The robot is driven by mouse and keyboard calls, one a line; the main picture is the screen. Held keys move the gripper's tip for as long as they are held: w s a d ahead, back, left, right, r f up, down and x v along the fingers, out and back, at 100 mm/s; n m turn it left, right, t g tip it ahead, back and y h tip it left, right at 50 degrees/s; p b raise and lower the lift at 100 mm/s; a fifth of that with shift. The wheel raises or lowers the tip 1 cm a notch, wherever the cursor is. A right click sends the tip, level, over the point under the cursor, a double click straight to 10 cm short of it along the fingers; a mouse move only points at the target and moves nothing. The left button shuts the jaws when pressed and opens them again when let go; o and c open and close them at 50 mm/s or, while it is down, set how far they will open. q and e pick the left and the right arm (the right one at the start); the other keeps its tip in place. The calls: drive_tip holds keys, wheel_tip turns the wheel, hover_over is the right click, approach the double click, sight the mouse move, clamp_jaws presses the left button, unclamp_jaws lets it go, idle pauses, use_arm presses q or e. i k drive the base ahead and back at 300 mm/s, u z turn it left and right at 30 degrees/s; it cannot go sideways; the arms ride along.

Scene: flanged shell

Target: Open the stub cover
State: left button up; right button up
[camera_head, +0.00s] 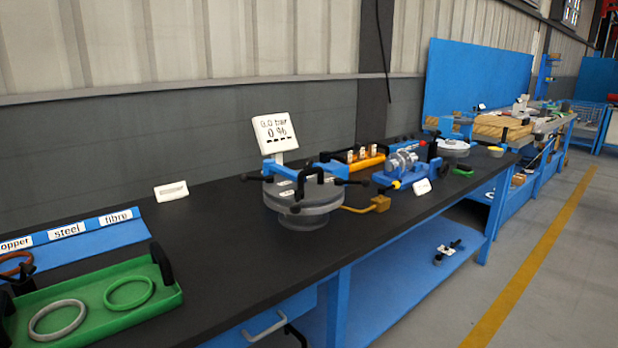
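A round grey flanged shell (303,216) stands on the dark bench, near the middle of the view. A flat round cover (287,191) lies on top of it, level, with a black arched handle (299,180) and blue pieces with black knobs around its rim. I see no gap between cover and shell, though the rim is small in view. Which part is called the stub cover is not marked legibly. Neither of my grippers is in view.
A pressure display (275,133) reads 0.0 bar, 0 %. A green tray (115,278) with rings is at front left, by the labelled blue rack (85,248). An orange tray (350,161), a blue device (405,170) and a brass-coloured fitting (381,204) crowd the shell's right.

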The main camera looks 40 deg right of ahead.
sight(319, 187)
drive_tip(key=z, duration=0.5)
drive_tip(key=k, duration=1.2)
drive_tip(key=z, duration=0.95)
drive_tip(key=i, duration=1.2)
drive_tip(key=u, duration=0.2)
